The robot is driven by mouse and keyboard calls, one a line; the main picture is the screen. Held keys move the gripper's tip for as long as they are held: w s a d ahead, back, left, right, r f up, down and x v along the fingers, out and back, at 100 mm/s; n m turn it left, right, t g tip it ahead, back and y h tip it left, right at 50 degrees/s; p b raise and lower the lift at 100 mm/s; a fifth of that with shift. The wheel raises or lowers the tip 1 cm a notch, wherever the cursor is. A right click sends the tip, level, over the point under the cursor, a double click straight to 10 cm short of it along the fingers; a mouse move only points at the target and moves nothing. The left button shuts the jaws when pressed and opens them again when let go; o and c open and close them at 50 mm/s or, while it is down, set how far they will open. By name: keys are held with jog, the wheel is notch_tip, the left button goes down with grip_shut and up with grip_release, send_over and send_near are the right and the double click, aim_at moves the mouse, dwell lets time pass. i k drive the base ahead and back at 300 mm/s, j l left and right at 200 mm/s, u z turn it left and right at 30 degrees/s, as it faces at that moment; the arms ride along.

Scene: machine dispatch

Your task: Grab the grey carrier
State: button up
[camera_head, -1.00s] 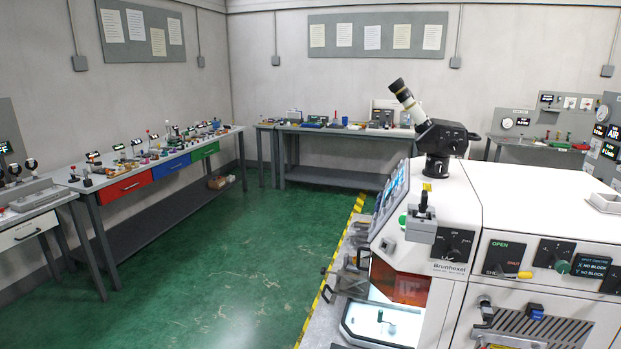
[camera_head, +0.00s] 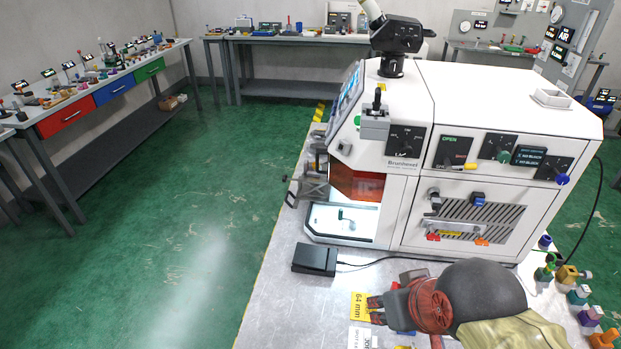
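I cannot single out the grey carrier with certainty. Grey bracket-like parts (camera_head: 313,180) sit at the left side of the white machine, by its front opening. Small coloured pieces (camera_head: 583,293) lie at the right end of the bench, too small to tell apart.
The white machine (camera_head: 500,115) stands on a metal bench (camera_head: 275,290). A black pedal-like box (camera_head: 314,259) with a cable lies before it. The green floor (camera_head: 190,210) is clear on the left.

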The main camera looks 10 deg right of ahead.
aim_at(309, 171)
jog(key=i+j+z, duration=0.15)
jog(key=j+z, duration=0.2)
jog(key=j, duration=0.2)
jog(key=j+z, duration=0.35)
jog(key=j, duration=0.25)
jog(key=j+z, duration=0.35)
jog(key=j, duration=0.25)
jog(key=j+z, duration=0.3)
jog(key=j, duration=0.4)
jog(key=j+z, duration=0.3)
jog(key=j, duration=0.35)
jog(key=i+j+z, duration=0.1)
jog(key=j, duration=1)
jog(key=i+z, duration=0.05)
jog(key=i, duration=0.05)
